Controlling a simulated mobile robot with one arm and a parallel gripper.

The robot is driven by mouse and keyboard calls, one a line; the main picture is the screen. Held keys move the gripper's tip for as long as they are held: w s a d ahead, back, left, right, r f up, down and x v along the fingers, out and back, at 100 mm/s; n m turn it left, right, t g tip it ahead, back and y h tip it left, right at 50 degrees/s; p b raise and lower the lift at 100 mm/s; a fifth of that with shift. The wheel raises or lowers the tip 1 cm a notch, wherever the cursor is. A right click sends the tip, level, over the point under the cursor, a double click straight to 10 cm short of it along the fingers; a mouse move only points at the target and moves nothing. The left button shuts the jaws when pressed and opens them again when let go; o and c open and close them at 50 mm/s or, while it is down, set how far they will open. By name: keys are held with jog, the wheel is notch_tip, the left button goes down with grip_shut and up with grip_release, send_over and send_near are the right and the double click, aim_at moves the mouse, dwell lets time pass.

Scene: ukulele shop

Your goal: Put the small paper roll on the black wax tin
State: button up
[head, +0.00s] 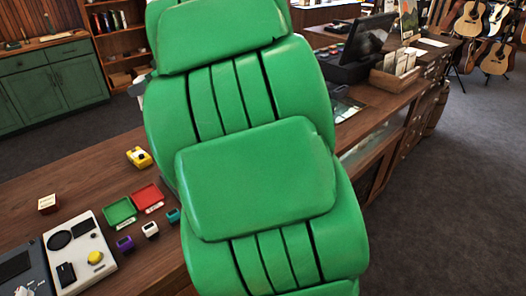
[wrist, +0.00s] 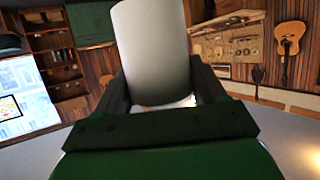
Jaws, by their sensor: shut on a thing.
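The small paper roll (wrist: 152,50), a plain white cylinder, fills the upper middle of the wrist view. My gripper (wrist: 160,88) is shut on it, with a dark finger on each side of its lower part. The roll stands out beyond the fingers. In the head view my green arm hides the gripper and the roll. A flat black round thing (head: 59,240) lies on a white tray at the left of the counter; it may be the black wax tin, but I cannot tell for sure.
The wooden counter (head: 95,187) holds a green tray (head: 119,212), a red tray (head: 147,197), a yellow item (head: 139,157), several small coloured items and a white tray (head: 88,265). A register screen (head: 367,36) stands behind my arm, right. Bare wood lies around the trays.

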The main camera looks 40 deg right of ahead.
jog(key=s+d+f+m+h, duration=0.1)
jog(key=s+d+f, duration=0.1)
jog(key=s+d, duration=0.55)
jog(key=s+d+f, duration=0.2)
jog(key=s+d, duration=0.2)
jog(key=s, duration=0.7)
jog(key=s+d+f+m+h, duration=0.1)
jog(key=s+d+f, duration=0.1)
jog(key=s+d, duration=0.55)
jog(key=shift+t, duration=0.4)
jog(key=shift+w+d+f, duration=1.05)
jog(key=shift+w+f, duration=0.55)
jog(key=shift+f, duration=0.05)
jog(key=shift+w+d+f, duration=1.05)
jog(key=shift+w+f, duration=0.5)
jog(key=shift+f, duration=0.1)
jog(key=shift+w+d+f, duration=1.05)
jog(key=shift+w+f, duration=0.55)
jog(key=shift+f, duration=1.4)
jog(key=shift+f, duration=0.1)
jog(key=o, duration=1.1)
jog(key=shift+o, duration=0.2)
